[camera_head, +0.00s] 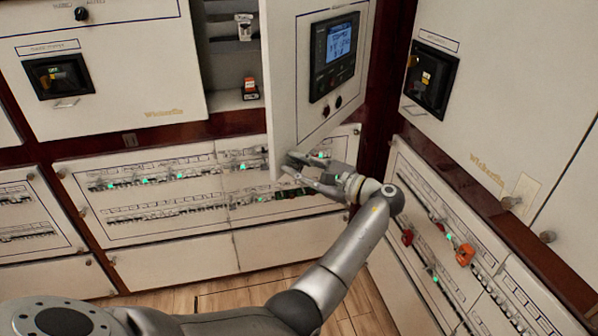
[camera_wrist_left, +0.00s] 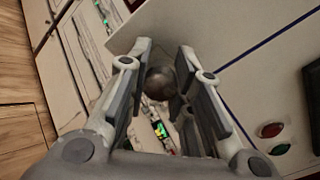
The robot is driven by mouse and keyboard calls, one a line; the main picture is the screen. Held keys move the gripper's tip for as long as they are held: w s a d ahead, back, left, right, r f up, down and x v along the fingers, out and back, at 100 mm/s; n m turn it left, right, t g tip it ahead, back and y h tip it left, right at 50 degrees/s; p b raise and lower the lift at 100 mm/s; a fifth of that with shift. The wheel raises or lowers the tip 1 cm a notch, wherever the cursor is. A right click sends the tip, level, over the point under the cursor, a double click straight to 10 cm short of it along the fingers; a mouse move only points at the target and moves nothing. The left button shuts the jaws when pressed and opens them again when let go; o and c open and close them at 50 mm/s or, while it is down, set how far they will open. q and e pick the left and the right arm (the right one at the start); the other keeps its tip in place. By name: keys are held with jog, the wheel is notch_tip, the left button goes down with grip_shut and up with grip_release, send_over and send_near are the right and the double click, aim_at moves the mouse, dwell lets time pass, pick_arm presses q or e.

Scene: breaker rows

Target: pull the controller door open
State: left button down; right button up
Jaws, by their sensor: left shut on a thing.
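The controller door (camera_head: 305,90) is a white panel with a blue-lit screen (camera_head: 334,55) and small round buttons below it. It stands swung out from its cabinet, with the dark interior showing at its left. My left gripper (camera_head: 297,167) is at the door's lower front corner. In the left wrist view, my left gripper (camera_wrist_left: 165,62) is shut on a round metal knob (camera_wrist_left: 159,83), which sits between its fingers beside the door's face (camera_wrist_left: 215,35). The knob is hidden by the fingers in the head view. My right gripper is not in view.
Inside the open cabinet is a small device with an orange top (camera_head: 250,88). Breaker rows (camera_head: 150,180) with green lights lie below. A right-hand wall of panels (camera_head: 500,80) has knobs and an orange-red part (camera_head: 464,254). Wooden floor (camera_head: 240,285) is free in front.

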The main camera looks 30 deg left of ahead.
pick_arm(q)
jog(key=shift+d+f, duration=0.15)
jog(key=shift+d, duration=0.1)
jog(key=shift+a, duration=0.1)
jog(key=c, duration=1.2)
grip_release()
jog(key=shift+w, duration=0.1)
jog(key=d, duration=0.7)
jog(key=shift+d, duration=0.25)
